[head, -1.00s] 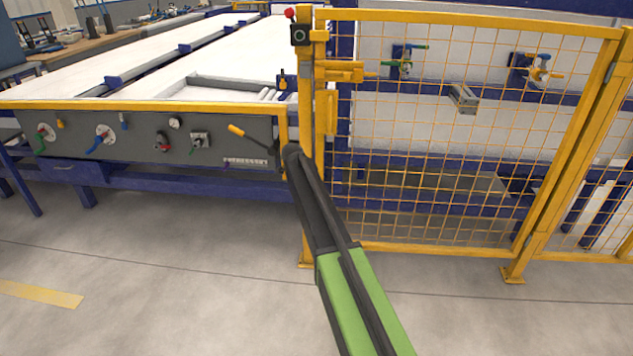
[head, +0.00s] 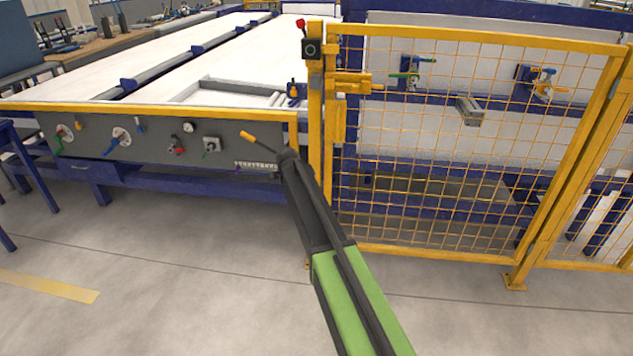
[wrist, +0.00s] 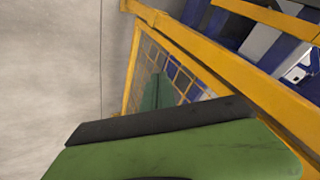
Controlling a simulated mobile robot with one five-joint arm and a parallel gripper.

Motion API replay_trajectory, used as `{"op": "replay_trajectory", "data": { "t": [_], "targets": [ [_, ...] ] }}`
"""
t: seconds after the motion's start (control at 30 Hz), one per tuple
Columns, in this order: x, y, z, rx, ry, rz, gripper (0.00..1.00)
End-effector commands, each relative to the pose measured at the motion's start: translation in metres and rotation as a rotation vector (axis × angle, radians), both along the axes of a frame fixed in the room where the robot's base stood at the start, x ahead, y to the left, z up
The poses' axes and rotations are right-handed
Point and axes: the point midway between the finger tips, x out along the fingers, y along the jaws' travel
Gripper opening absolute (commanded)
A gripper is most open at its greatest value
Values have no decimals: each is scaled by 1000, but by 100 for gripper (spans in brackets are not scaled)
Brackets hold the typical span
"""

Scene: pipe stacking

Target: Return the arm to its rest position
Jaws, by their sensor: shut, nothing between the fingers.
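My gripper (head: 289,158) is at the dark far end of my arm, low in front of the yellow gate post. It is shut and empty, and its fingers are hard to make out at this size. My black and green arm (head: 345,290) slants up from the bottom of the head view to that end. The wrist view shows a green and black part of mine (wrist: 180,145) across the bottom, with floor and yellow fencing beyond.
A grey control panel (head: 90,150) with knobs and a yellow-handled lever (head: 262,143) stands left of the gripper. A yellow mesh fence (head: 440,150) stands to the right. A white-topped blue machine (head: 150,70) lies behind. The grey floor (head: 180,270) at lower left is open.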

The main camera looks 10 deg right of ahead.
Motion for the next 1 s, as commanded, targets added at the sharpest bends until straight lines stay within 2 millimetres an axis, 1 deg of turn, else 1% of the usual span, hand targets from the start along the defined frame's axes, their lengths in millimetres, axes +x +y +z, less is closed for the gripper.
{"op": "replay_trajectory", "data": {
  "t": [0.03, 0.1, 0.23, 0.27, 0.33, 0.37, 0.43, 0.47, 0.57, 0.6, 0.67, 0.7, 0.77, 0.8, 0.9, 1.0],
  "targets": [
    [-4, 5, 16, 0, 0, 0, 0],
    [-6, 10, 19, 0, 0, -1, 0],
    [-7, 12, 18, 0, 1, -1, 0],
    [-7, 10, 18, 1, 0, -4, 0],
    [-7, -1, 17, 0, 1, -15, 0],
    [-13, -8, 17, 1, 0, -22, 0],
    [-36, -18, 16, 13, 2, -35, 0],
    [-48, -22, 14, 23, 8, -42, 0],
    [-100, -31, 6, 47, 69, -20, 0],
    [-124, -32, 1, 51, 111, 14, 0],
    [-164, -33, -5, 48, 186, 92, 0],
    [-192, -32, -10, 47, 244, 160, 0],
    [-234, -28, -16, 45, 332, 285, 0],
    [-260, -23, -20, 44, 389, 379, 0],
    [-316, -11, -26, 40, 508, 628, 0],
    [-355, 2, -29, 34, 590, 862, 0]
  ]
}}
